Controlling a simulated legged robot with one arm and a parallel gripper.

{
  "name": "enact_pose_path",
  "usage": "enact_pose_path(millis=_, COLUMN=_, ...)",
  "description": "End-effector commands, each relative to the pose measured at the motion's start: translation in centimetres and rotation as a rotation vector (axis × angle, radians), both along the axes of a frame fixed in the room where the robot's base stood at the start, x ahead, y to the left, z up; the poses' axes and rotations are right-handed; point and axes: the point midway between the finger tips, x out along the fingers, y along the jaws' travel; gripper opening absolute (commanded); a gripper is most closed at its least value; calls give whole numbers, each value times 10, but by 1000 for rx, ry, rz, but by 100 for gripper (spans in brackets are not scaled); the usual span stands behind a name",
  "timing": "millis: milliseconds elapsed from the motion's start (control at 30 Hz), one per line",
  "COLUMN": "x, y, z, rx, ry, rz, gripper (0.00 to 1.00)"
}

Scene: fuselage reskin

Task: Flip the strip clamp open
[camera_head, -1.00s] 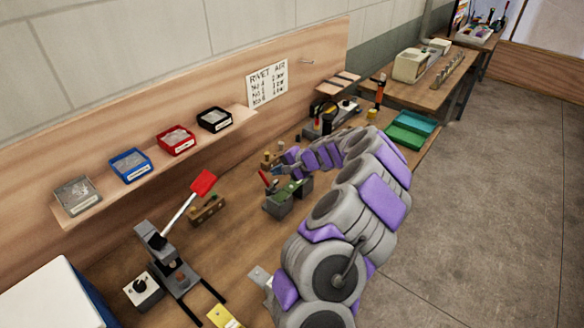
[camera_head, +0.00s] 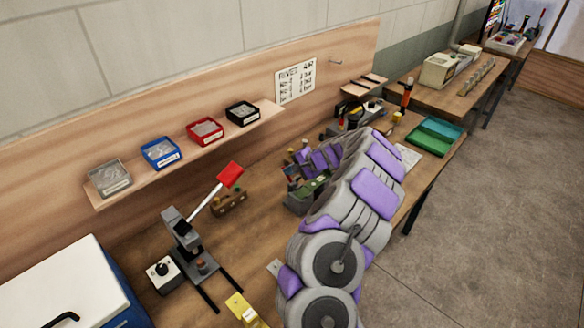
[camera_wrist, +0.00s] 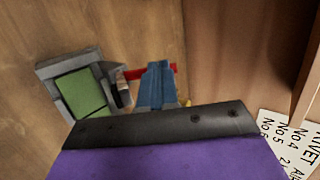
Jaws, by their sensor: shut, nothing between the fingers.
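The strip clamp is a grey fixture (camera_head: 296,206) with a green plate on the bench, mostly behind my arm in the head view. In the wrist view the grey fixture (camera_wrist: 52,70) and its green plate (camera_wrist: 82,95) are at the left. A red bar (camera_wrist: 134,74), which looks like the clamp's handle, shows on both sides of my fingers. My gripper (camera_wrist: 158,68) is shut and empty, its blue-grey fingers overlapping the red bar in the picture. I cannot tell whether they touch. In the head view my gripper (camera_head: 289,172) is small and partly hidden.
A press with a red-tipped lever (camera_head: 230,174) and a small wooden rack (camera_head: 229,203) stand to the left. A shelf with several bins (camera_head: 161,153) runs along the back panel. Green trays (camera_head: 435,138) lie at the right, near the bench edge.

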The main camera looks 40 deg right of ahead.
Motion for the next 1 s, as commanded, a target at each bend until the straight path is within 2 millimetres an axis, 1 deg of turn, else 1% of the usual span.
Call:
enact_pose_path(millis=33, x=1, y=-2, z=4, rx=-2, ry=21, rz=0, gripper=0)
enact_pose_path(millis=233, x=8, y=-1, z=-1, rx=-6, ry=79, rz=0, gripper=0)
enact_pose_path(millis=333, x=12, y=-2, z=-4, rx=-6, ry=76, rz=-2, gripper=0)
enact_pose_path(millis=733, x=13, y=4, z=-2, rx=-5, ry=76, rz=2, gripper=0)
enact_pose_path(millis=867, x=11, y=1, z=8, rx=-7, ry=75, rz=2, gripper=0)
enact_pose_path(millis=1000, x=4, y=-7, z=29, rx=-9, ry=71, rz=-4, gripper=0)
